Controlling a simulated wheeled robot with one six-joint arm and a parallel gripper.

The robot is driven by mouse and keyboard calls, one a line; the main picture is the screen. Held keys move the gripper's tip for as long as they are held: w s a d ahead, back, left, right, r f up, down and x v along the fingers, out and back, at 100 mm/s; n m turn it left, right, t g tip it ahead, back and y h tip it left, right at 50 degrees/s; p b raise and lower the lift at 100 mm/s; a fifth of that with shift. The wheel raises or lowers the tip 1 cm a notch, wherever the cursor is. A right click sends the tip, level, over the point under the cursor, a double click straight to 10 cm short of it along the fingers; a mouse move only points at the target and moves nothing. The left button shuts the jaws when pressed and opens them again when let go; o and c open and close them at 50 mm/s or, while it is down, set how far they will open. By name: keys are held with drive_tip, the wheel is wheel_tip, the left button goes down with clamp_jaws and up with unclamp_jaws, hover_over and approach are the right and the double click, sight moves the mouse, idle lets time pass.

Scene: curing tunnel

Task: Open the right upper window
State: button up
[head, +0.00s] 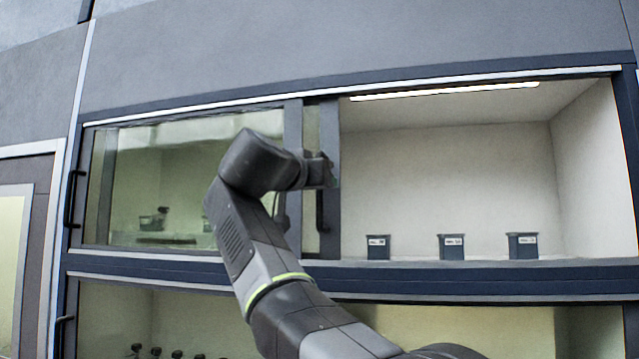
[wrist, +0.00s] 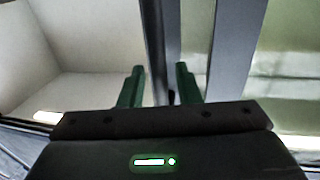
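The right upper window (head: 329,150) is a sliding pane with a dark frame. It stands slid to the left, overlapping the left pane, and the right upper opening is uncovered. Its dark vertical handle (head: 320,210) shows low on the frame. My gripper (head: 330,172) is at this frame, above the visible part of the handle. In the wrist view, the two green fingers of my gripper (wrist: 159,85) are apart, with a frame edge (wrist: 153,45) showing between and beyond them. I see nothing clamped between them; contact with the frame cannot be told.
Behind the opening is a lit white compartment (head: 450,185) with three dark labelled containers (head: 452,246) on its floor. The left upper pane (head: 180,190) has its own handle (head: 73,198) at the left edge. A lower row of windows (head: 450,325) runs beneath the dark rail.

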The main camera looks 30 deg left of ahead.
drive_tip(key=s+b, duration=0.3)
drive_tip(key=s, duration=1.1)
drive_tip(key=shift+w, duration=0.15)
drive_tip(key=w+p, duration=0.3)
drive_tip(key=w, duration=1)
drive_tip(key=shift+w, duration=0.35)
drive_tip(key=shift+f, duration=0.15)
